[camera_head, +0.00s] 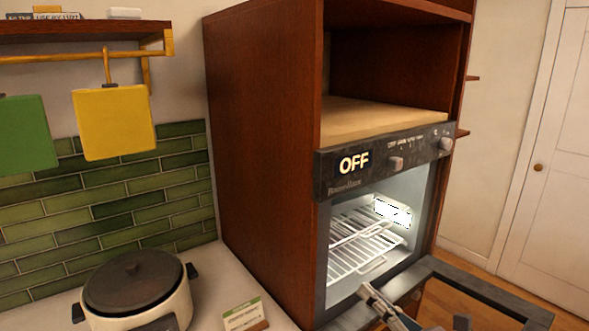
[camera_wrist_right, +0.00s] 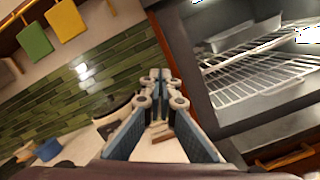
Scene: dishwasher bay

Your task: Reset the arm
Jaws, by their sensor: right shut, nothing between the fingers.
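My right gripper (camera_head: 376,302) shows at the bottom of the head view, in front of the lower part of the open appliance and by its lowered door (camera_head: 500,289). In the right wrist view my right gripper (camera_wrist_right: 155,76) has its two fingers together, with nothing between them. The appliance (camera_head: 328,178) has a dark front panel reading OFF. Its lit inside holds a white wire rack (camera_head: 362,243), which also shows in the right wrist view (camera_wrist_right: 262,72). My left gripper is not in view.
A brown wooden cabinet (camera_head: 262,150) surrounds the appliance. A lidded pot (camera_head: 140,285) and a small green-and-white card (camera_head: 244,315) are on the counter to the left. Yellow (camera_head: 114,121) and green (camera_head: 25,135) boards hang at the wall. A white door (camera_head: 550,160) stands at the right.

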